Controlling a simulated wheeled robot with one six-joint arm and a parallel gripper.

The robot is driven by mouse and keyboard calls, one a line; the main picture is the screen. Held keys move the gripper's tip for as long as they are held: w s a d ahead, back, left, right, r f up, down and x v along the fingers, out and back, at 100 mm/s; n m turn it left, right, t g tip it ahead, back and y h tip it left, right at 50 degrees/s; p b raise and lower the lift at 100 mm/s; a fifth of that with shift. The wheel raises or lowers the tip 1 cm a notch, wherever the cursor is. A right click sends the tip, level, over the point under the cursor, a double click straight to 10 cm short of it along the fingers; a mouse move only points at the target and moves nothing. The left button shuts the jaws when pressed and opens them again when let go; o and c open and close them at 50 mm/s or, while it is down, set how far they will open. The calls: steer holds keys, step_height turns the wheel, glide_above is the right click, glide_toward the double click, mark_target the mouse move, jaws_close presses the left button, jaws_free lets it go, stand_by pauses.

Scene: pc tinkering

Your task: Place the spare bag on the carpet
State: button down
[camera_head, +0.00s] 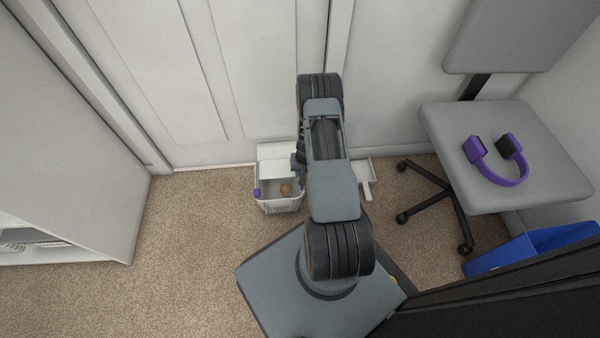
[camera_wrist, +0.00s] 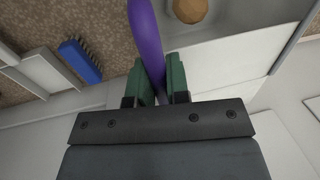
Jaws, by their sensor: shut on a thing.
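A small pale open container (camera_head: 280,206), possibly the spare bag, stands on the brown carpet (camera_head: 190,240) by the white wall panels. A brown round thing (camera_head: 286,189) is in it, and a purple part shows at its left edge. In the wrist view, my gripper (camera_wrist: 160,70) is shut on a smooth purple handle-like bar (camera_wrist: 146,32) beside the pale container (camera_wrist: 225,25). I cannot tell whether the bar is joined to the container. In the head view my arm hides the gripper's fingers.
A grey chair (camera_head: 520,160) with a purple headset-like thing (camera_head: 495,160) stands at right, its dark legs on the carpet. A blue bin (camera_head: 525,250) is below it. A blue brush (camera_wrist: 80,60) shows in the wrist view. Carpet at left is clear.

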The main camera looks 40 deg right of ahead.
steer(key=c, duration=1.1)
jaws_free()
steer(key=shift+r, duration=0.15)
step_height(320, 180, up, 11)
steer(key=d+p, duration=0.2)
steer(key=p, duration=0.3)
steer(key=a+r+n, duration=0.1)
steer(key=a+r, duration=0.4)
steer(key=r, duration=0.6)
steer(key=a+r+n, duration=0.2)
steer(key=a+r, duration=0.4)
steer(key=r, duration=0.4)
steer(key=s+a+r+n, duration=0.1)
steer(key=s+a+r, duration=0.3)
steer(key=s+r, duration=0.2)
steer(key=s+a+r+n+t+h, duration=0.1)
steer(key=s+a+r, duration=0.4)
steer(key=s+r, duration=0.2)
steer(key=shift+s+a+r+n+t+h, duration=0.3)
steer(key=shift+r+n, duration=0.1)
steer(key=shift+r, duration=0.4)
